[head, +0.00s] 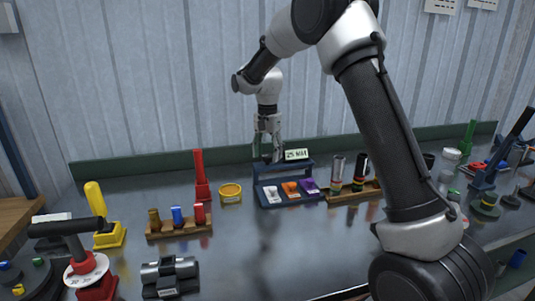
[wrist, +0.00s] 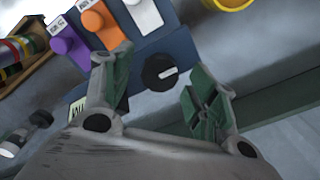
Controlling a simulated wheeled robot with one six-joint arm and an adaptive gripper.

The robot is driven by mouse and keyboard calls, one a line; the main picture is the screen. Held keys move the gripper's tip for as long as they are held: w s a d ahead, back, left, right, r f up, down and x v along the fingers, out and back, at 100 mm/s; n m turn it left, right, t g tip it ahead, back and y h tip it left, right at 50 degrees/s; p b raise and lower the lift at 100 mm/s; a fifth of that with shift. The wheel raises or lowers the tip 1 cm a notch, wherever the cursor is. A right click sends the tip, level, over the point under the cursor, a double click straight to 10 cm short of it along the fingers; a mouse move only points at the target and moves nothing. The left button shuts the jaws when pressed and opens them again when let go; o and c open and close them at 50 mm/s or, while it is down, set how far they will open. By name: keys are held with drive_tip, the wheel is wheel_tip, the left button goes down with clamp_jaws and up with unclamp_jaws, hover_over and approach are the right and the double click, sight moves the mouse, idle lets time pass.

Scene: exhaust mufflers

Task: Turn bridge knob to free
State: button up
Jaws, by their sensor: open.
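The bridge knob (wrist: 159,71) is a round black dial with a white pointer mark. In the wrist view it sits on the blue bridge (wrist: 185,48), with its mark aimed right and slightly up. My gripper (wrist: 160,64) is open, its green-padded fingers on either side of the knob and apart from it. In the head view my gripper (head: 267,152) points down over the back of the blue bridge (head: 262,179). I cannot make out the knob there. A pale sign reading "25 MM" (head: 297,155) stands at the bridge's right end.
White, orange (head: 290,189) and purple blocks with labels lie in front on the bridge's base. A yellow ring (head: 230,193) and a red post (head: 201,178) stand left. A wooden rack of cylinders (head: 350,192) stands right. A low green ledge (head: 150,163) runs behind.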

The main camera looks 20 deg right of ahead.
drive_tip(key=shift+f, duration=0.25)
drive_tip(key=shift+c, duration=0.3)
drive_tip(key=c, duration=1)
